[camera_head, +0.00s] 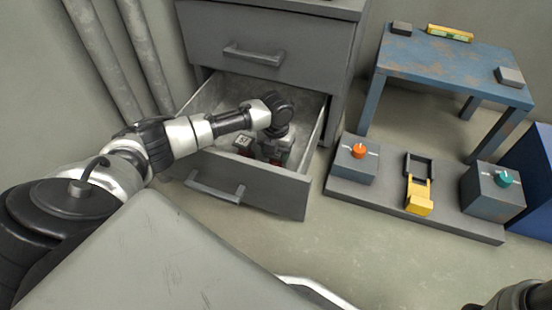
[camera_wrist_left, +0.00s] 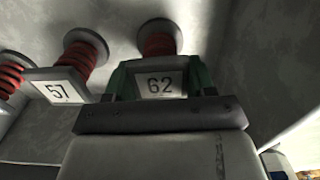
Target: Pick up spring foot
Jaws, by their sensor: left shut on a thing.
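In the left wrist view, a spring foot with a red coil and a white plate marked 62 (camera_wrist_left: 158,45) sits between the two green fingers of my left gripper (camera_wrist_left: 160,78), which is shut on it. Another spring foot marked 57 (camera_wrist_left: 57,92) stands to its left, apart from the gripper. A further red coil (camera_wrist_left: 8,75) is cut off at the left edge. In the head view my left gripper (camera_head: 278,152) reaches down into the open drawer (camera_head: 245,187); the arm and drawer front hide most of the held foot.
The drawer walls (camera_head: 312,133) stand close around the gripper, under a closed upper drawer (camera_head: 255,55). To the right are a low platform (camera_head: 385,199) with control boxes and a yellow-ended holder (camera_head: 419,203), and a blue table (camera_head: 455,62). Pipes line the left wall.

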